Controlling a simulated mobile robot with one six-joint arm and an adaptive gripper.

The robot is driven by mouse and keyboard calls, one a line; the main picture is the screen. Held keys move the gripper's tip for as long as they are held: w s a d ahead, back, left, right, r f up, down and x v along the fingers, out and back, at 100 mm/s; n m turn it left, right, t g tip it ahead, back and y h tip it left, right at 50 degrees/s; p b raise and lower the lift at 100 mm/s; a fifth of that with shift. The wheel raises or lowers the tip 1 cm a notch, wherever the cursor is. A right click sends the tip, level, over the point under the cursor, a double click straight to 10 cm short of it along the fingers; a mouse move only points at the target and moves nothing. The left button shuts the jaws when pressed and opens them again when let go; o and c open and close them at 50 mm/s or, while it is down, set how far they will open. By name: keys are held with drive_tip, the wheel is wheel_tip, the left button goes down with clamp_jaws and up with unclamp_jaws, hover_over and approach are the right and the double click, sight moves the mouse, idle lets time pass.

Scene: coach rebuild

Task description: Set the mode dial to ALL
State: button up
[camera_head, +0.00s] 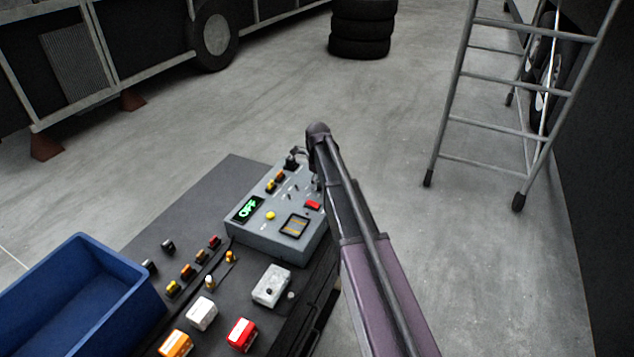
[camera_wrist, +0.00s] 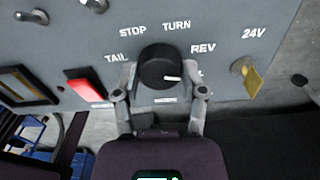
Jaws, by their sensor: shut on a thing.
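The mode dial (camera_wrist: 160,67) is a round black knob with a short white pointer mark, in the upper middle of the wrist view. The mark points right and slightly down, below the REV label. A label beneath REV is mostly hidden by my right finger. STOP, TURN and TAIL are printed above and left of the dial. My gripper (camera_wrist: 163,84) is shut on the dial, one finger at each side.
A red rocker switch (camera_wrist: 84,86) is left of the dial; a yellow-tagged key (camera_wrist: 247,76) is right, under 24V. A blue bin (camera_head: 82,290) and several small switches share the dark bench (camera_head: 215,180). A ladder (camera_head: 480,95) and stacked tyres (camera_head: 361,28) stand behind.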

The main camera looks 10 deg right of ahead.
drive_tip(key=m, duration=0.4)
drive_tip(key=shift+w, duration=0.1)
idle(0.3)
drive_tip(key=o, duration=1.2)
drive_tip(key=shift+c, duration=0.2)
